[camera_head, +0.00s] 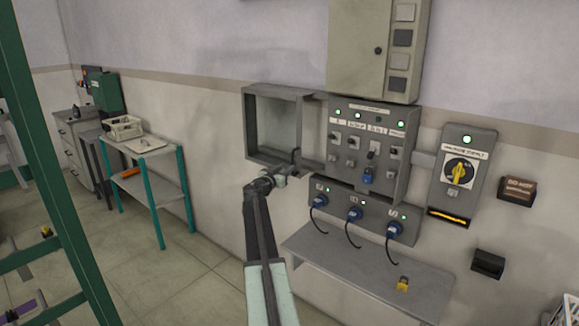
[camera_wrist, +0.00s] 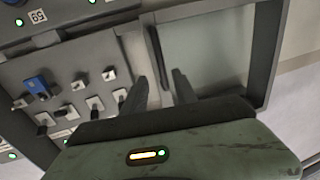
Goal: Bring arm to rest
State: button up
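My gripper (camera_head: 292,165) is at the lower right corner of the open grey cabinet (camera_head: 248,128), beside the switch panel (camera_head: 345,112). My arm reaches up to it from the bottom of the head view. In the wrist view my gripper (camera_wrist: 160,82) shows two dark fingers standing apart, with no object seen held between them. Beyond the fingers, the wrist view shows the cabinet's edge (camera_wrist: 155,50) and its pale window or inside on the right. The panel's switches (camera_wrist: 78,85) are on the left. Whether a finger touches the cabinet cannot be told.
A socket box with blue plugs (camera_head: 355,214) and hanging cables is below the panel. A grey shelf (camera_head: 365,268) juts out underneath, with a yellow item (camera_head: 402,284) on it. A rotary switch box (camera_head: 462,172) is to the right. Open floor (camera_head: 190,270) lies to the left.

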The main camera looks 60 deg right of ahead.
dwell(0.4)
jog(key=w+a+n+t+y, duration=0.15)
jog(key=w+a+t, duration=0.25)
jog(key=w+a, duration=1.3)
jog(key=w+a+f+n+t+y, duration=0.1)
jog(key=a+f+y, duration=0.15)
jog(key=a, duration=0.85)
jog(key=w+a+f+n+y, duration=0.15)
jog(key=a+f, duration=0.25)
jog(key=a, duration=0.7)
jog(key=s+a+f+n+g+y, duration=0.1)
jog(key=s+a+f+y, duration=0.2)
jog(key=a, duration=0.5)
jog(key=s+a+f+n+y, duration=0.1)
jog(key=s+a+f, duration=0.25)
jog(key=a, duration=0.45)
jog(key=s+a+f+n+g+y, duration=0.1)
jog(key=s+a+f+y, duration=0.1)
jog(key=a+f, duration=0.45)
jog(key=s+a+f+n+g+y, duration=0.2)
jog(key=s+a+n+y, duration=0.1)
jog(key=s+a, duration=0.5)
jog(key=s+a+f+n+g+y, duration=0.2)
jog(key=s+a+n+g+y, duration=0.1)
jog(key=s+a+n, duration=0.3)
jog(key=s+a, duration=0.2)
jog(key=a, duration=0.1)
jog(key=shift+a+f+n, duration=0.15)
jog(key=shift+f+n, duration=0.05)
jog(key=shift+n, duration=0.1)
